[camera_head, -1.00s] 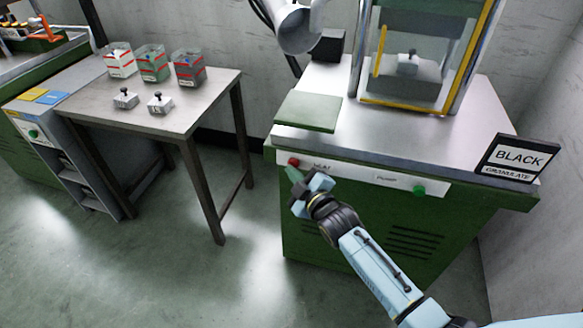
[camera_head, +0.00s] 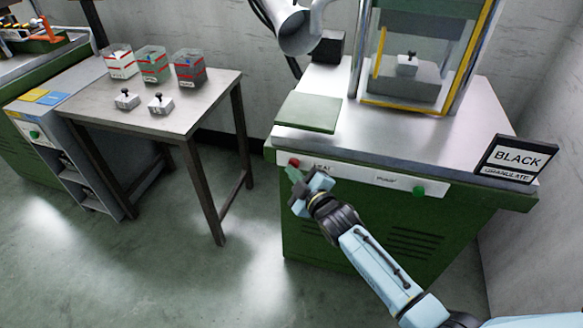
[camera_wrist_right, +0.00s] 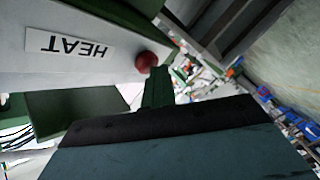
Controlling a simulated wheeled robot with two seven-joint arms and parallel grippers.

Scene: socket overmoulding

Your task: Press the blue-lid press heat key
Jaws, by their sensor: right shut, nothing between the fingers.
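The red heat key (camera_head: 294,161) sits at the left end of the white panel on the green press (camera_head: 330,215), beside a HEAT label (camera_head: 323,168). My right gripper (camera_head: 292,175) is shut and empty, with its green fingertips just below and in front of the key. In the right wrist view the red key (camera_wrist_right: 146,61) shows as a round knob close to the tip of the green fingers (camera_wrist_right: 158,88). I cannot tell whether they touch. No blue lid shows on this press. My left gripper is not in view.
A green button (camera_head: 418,191) sits by the Power label on the same panel. A BLACK GRANULATE sign (camera_head: 517,158) stands at the press's right edge. A table (camera_head: 205,100) to the left holds three bins and two small moulded parts. Open floor lies between.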

